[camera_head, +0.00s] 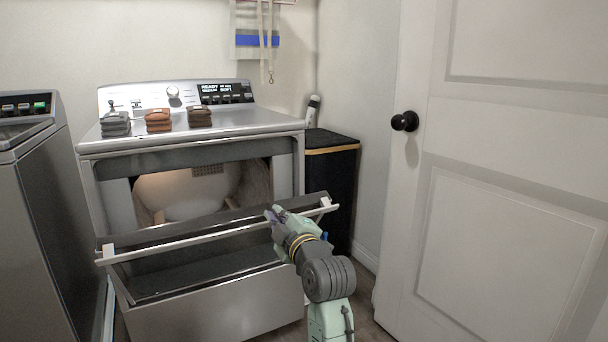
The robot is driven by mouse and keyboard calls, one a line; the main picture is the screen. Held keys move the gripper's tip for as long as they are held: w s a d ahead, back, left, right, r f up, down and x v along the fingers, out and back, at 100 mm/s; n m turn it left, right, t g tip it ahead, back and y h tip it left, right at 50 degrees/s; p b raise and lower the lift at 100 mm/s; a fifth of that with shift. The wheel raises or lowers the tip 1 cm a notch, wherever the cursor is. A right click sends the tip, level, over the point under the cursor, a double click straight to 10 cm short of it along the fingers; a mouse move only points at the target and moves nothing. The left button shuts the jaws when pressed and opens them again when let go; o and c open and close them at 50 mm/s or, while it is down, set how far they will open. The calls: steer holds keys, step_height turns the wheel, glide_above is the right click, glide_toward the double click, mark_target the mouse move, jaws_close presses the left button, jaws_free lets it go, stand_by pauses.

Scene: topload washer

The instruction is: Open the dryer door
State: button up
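The dryer (215,318) stands in the middle of the view with its front door (200,262) tilted down and outward, partly open. The lit drum opening (190,192) shows behind it. A long pale handle bar (205,238) runs across the top edge of the door. My gripper (274,214) is at the right part of this bar, over the door's upper edge. It overlaps the bar in the picture. I cannot tell whether its fingers are closed around the bar or only touch it, as the fingertips are small and partly hidden.
Several folded cloths (158,120) lie on the dryer top. A washer (30,220) stands close on the left. A dark hamper (335,185) stands to the right of the dryer. A white room door (500,190) with a black knob (405,121) fills the right side.

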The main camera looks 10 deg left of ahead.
steer(key=w+d+r+m+p, duration=0.1)
steer(key=d+m+p, duration=0.1)
steer(key=p, duration=0.1)
steer(key=w+d+r+m+g+p, duration=0.1)
steer(key=w+m+p, duration=0.1)
steer(key=p, duration=0.1)
steer(key=w+d+r+m+g+p, duration=0.1)
steer(key=w+d+m+p, duration=0.1)
steer(key=p, duration=0.1)
steer(key=shift+w+d+r+m+h, duration=0.2)
steer(key=shift+d+r+m+h, duration=0.1)
steer(key=shift+d+r+h, duration=0.1)
jaws_close()
steer(key=m+g+p, duration=0.2)
steer(key=m+p, duration=0.3)
steer(key=p, duration=0.3)
glide_above(308, 213)
steer(key=w+a, duration=0.2)
steer(key=w, duration=0.1)
step_height(308, 213, down, 4)
steer(key=shift+s+d+f+p, duration=0.25)
steer(key=shift+s+d+f, duration=0.15)
steer(key=shift+s, duration=0.2)
steer(key=shift+s+d+f+p, duration=0.2)
steer(key=shift+s+d+f, duration=0.15)
steer(key=shift+s, duration=0.25)
steer(key=shift+s+d+f, duration=0.25)
steer(key=shift+s+f, duration=0.05)
